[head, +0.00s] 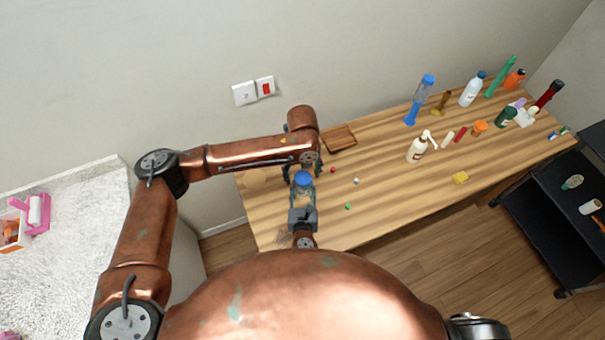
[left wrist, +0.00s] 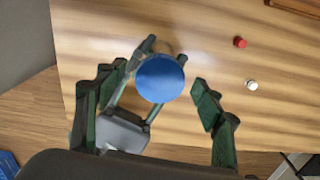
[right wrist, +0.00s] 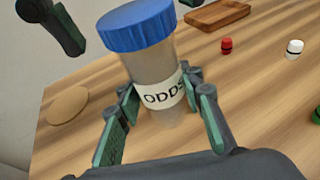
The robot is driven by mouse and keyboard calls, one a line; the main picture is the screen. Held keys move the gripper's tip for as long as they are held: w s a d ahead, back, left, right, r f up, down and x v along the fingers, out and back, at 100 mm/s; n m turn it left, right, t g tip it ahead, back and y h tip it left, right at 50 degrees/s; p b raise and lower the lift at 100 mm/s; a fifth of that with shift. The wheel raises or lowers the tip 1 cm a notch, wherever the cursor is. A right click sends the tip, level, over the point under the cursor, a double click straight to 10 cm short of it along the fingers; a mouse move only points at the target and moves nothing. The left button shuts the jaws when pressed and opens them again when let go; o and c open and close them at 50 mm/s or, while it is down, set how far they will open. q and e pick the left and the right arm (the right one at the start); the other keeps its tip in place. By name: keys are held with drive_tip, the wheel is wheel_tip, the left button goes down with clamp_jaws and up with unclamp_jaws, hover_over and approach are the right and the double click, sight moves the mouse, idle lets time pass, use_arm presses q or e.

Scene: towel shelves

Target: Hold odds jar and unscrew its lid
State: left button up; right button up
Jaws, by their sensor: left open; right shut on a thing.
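The odds jar (right wrist: 155,75) is a clear jar with a white label reading ODDS and a blue lid (right wrist: 135,25). It looks upright, and the lid sits on top of it. My right gripper (right wrist: 160,115) is shut around the jar's body; it also shows in the head view (head: 302,205). My left gripper (left wrist: 172,100) is open, pointing down from above with its fingers on either side of the blue lid (left wrist: 160,78) and apart from it. In the right wrist view, part of the left gripper shows at the upper left.
The wooden table (head: 390,190) holds a brown tray (head: 340,139), a red cap (right wrist: 227,45), a white cap (right wrist: 295,47) and a green cap (head: 348,206). Several bottles, such as a white pump bottle (head: 417,150), stand at the right. The table's middle is mostly clear.

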use_arm(q)
drive_tip(key=m, duration=0.5)
drive_tip(key=shift+c, duration=0.3)
drive_tip(key=c, duration=1.4)
drive_tip(key=n, duration=0.4)
drive_tip(key=shift+c, duration=0.2)
drive_tip(key=shift+n, duration=0.9)
drive_tip(key=n, duration=0.2)
drive_tip(key=shift+n, duration=0.3)
drive_tip(key=n, duration=0.3)
drive_tip(key=shift+a, duration=0.1)
